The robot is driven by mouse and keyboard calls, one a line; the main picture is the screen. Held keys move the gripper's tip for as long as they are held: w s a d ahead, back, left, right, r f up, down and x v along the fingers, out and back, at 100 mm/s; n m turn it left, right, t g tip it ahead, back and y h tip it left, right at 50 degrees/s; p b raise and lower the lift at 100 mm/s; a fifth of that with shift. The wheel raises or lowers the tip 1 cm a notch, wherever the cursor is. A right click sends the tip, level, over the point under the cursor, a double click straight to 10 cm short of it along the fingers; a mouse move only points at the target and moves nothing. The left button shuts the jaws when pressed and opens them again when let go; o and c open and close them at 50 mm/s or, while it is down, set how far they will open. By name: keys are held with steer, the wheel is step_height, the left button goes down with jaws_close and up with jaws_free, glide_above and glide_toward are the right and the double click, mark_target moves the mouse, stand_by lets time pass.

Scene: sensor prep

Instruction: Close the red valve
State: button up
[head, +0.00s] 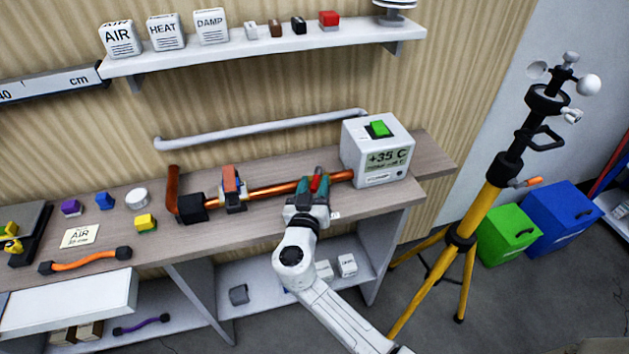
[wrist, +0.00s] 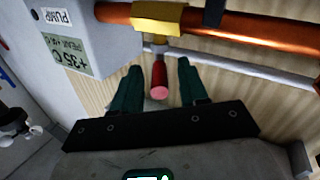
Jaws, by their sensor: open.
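The red valve handle (head: 316,180) is at the right part of the copper pipe (head: 270,190), near the white +35 C box. In the wrist view the handle (wrist: 159,82) sticks out from a yellow valve body (wrist: 158,18) on the pipe. My gripper (head: 314,187) is open at the valve, with its teal fingers on either side of the handle. In the wrist view a gap shows between the handle and each finger of my gripper (wrist: 160,75). The fingers partly hide the valve in the head view.
The white +35 C box (head: 379,150) with a green button stands close right of my gripper. A grey rail (head: 255,128) runs along the wall behind. A yellow tripod (head: 475,215) stands at the right.

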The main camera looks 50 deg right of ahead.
steer(key=shift+w+d, duration=0.15)
steer(key=shift+d, duration=0.15)
steer(key=shift+c, duration=0.3)
jaws_close()
